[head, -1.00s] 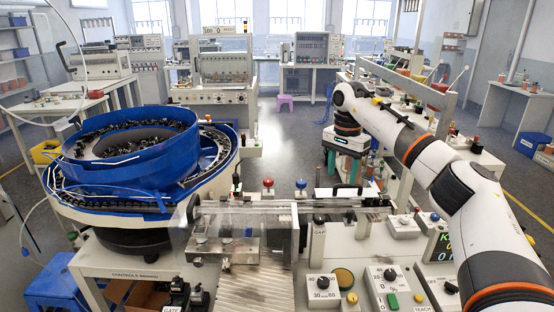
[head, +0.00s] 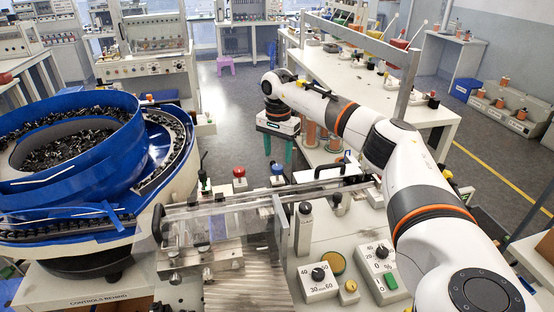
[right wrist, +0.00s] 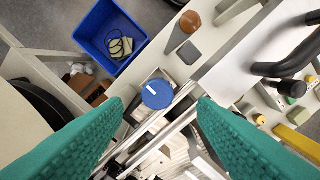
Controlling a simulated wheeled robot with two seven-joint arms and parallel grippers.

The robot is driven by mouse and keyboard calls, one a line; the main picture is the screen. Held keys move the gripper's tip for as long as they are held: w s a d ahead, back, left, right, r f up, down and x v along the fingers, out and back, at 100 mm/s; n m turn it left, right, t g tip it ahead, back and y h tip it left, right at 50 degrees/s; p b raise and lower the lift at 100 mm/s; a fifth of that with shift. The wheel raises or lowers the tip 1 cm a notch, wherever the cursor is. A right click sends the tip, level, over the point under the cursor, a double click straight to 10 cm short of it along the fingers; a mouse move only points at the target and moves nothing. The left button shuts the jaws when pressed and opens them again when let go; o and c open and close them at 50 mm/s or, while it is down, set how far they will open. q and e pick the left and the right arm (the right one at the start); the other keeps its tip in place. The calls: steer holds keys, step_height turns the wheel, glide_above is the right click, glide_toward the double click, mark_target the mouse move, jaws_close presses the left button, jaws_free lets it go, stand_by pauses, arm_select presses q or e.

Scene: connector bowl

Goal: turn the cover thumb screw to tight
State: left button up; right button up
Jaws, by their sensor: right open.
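A blue round knob with a white line across its top (right wrist: 157,94) looks like the cover thumb screw. In the right wrist view it lies beyond and between my teal fingertips, apart from both. In the head view a blue knob (head: 277,170) stands behind the clear cover (head: 235,208). My right gripper (head: 278,147) is open and empty, pointing down above and behind that knob. Its two fingers fill both sides of the right wrist view (right wrist: 160,108). The screw's threads are hidden. My left gripper is not in view.
A red knob (head: 239,172) stands left of the blue one. A black handle (right wrist: 285,70) rises to the right in the wrist view. The blue bowl feeder (head: 70,150) fills the left. A dial box (head: 318,281) sits in front. A blue bin (right wrist: 110,38) is on the floor.

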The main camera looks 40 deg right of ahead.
mark_target(277, 166)
step_height(277, 166, down, 4)
steer(key=shift+w+r+p, duration=0.1)
steer(key=shift+w+p, duration=0.05)
steer(key=shift+p, duration=0.25)
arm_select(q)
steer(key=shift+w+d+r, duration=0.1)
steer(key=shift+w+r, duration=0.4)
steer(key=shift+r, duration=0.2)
arm_select(e)
steer(key=shift+f, duration=0.4)
steer(key=c, duration=1)
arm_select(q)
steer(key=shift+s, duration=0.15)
arm_select(e)
steer(key=shift+o, duration=0.2)
